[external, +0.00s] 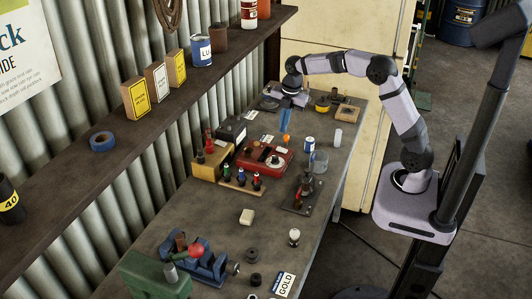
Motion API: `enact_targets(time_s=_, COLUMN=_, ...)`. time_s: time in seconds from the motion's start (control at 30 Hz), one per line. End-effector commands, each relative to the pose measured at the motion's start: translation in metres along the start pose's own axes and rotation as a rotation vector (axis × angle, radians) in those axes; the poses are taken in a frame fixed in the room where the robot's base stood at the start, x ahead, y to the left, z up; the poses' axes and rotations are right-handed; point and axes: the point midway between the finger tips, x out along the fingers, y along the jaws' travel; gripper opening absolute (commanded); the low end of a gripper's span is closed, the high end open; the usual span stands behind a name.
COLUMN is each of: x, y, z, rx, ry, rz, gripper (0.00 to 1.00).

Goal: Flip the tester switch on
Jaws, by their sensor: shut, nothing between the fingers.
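A red box-shaped device (248,157), which looks like the tester, sits on the bench near its middle. It has a pale dial and small dark controls on top. I cannot make out clearly which control is the switch or its position. My gripper (284,127) points down above the far right part of the red device, with its blue fingers shut and empty. A small orange part (286,138) shows just below the fingertips; I cannot tell whether they touch it.
A yellow box (207,163) and a black battery-like box (232,130) stand left of the device. A wooden strip with coloured posts (241,183) lies in front. A can (309,144) and glass jar (319,162) stand right. A vise (205,262) is at the near end.

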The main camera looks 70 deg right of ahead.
Motion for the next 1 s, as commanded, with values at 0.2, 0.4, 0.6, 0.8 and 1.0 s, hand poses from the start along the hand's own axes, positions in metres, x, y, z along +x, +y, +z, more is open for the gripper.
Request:
enact_targets(time_s=0.2, x=0.038, y=-0.001, z=-0.001, rx=0.0, ry=0.001, rz=-0.004, gripper=0.0)
enact_targets(time_s=0.4, x=0.064, y=-0.001, z=-0.001, rx=0.0, ry=0.001, rz=-0.003, gripper=0.0)
enact_targets(time_s=0.6, x=0.079, y=0.0, z=0.0, rx=-0.001, ry=0.001, rz=-0.001, gripper=0.0)
enact_targets(time_s=0.8, x=0.083, y=0.0, z=0.0, rx=-0.001, ry=0.0, rz=0.001, gripper=0.0)
enact_targets(time_s=1.0, x=0.083, y=0.0, z=0.0, rx=0.0, ry=0.0, rz=0.001, gripper=0.0)
